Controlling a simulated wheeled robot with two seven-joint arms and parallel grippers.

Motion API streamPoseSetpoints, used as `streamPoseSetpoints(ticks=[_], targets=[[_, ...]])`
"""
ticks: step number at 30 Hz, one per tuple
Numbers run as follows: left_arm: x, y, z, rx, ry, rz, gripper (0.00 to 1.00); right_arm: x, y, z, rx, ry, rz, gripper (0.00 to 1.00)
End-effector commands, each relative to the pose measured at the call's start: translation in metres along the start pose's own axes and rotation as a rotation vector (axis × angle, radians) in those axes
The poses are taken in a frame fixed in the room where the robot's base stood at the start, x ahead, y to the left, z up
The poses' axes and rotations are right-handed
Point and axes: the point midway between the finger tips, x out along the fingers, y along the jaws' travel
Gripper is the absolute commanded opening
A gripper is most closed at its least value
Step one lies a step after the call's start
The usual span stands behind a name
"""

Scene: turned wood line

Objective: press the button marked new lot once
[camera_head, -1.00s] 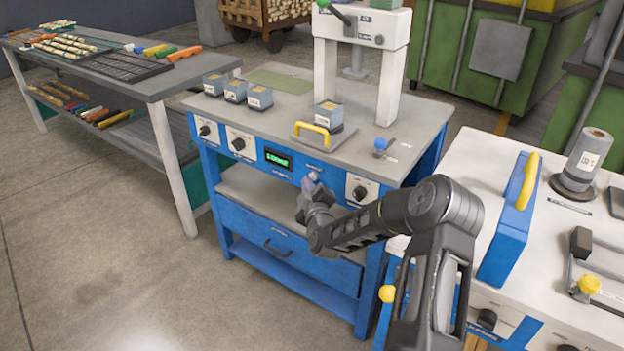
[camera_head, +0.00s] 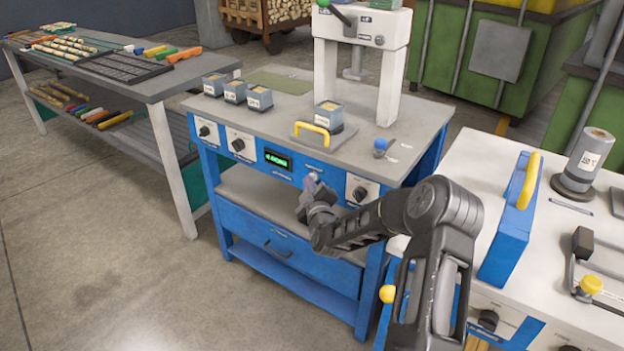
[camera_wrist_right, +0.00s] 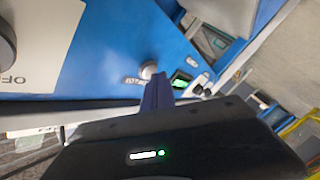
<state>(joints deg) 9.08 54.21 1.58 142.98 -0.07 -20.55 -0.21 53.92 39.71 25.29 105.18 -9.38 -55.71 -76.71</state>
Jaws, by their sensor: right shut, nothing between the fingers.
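A small pale round button (camera_wrist_right: 148,69) stands out from the blue front panel (camera_wrist_right: 110,45) in the right wrist view. Lettering beside it is too small and tilted to read surely. My right gripper (camera_wrist_right: 157,84) is shut and empty, its fingertips right at the button; I cannot tell whether they touch. In the head view my right gripper (camera_head: 314,184) is at the front panel of the blue workbench (camera_head: 235,157), between the green display (camera_head: 278,159) and a dark knob (camera_head: 360,193), and hides most of the button. My left gripper is not in view.
A white plate with a dark knob (camera_wrist_right: 5,48) is beside the button in the wrist view. On the benchtop are a yellow-handled plate (camera_head: 312,133), several small blue-grey boxes and a white press frame (camera_head: 391,85). A white bench (camera_head: 470,200) stands at right.

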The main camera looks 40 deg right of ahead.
Motion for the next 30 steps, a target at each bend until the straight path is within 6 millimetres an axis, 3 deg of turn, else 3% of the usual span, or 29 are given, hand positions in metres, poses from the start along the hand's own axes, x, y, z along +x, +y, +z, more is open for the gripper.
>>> streamPoseSetpoints(ticks=[30], targets=[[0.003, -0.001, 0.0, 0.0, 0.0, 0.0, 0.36, -0.01, -0.007, -0.007, 0.0, 0.0, 0.001, 0.0]])
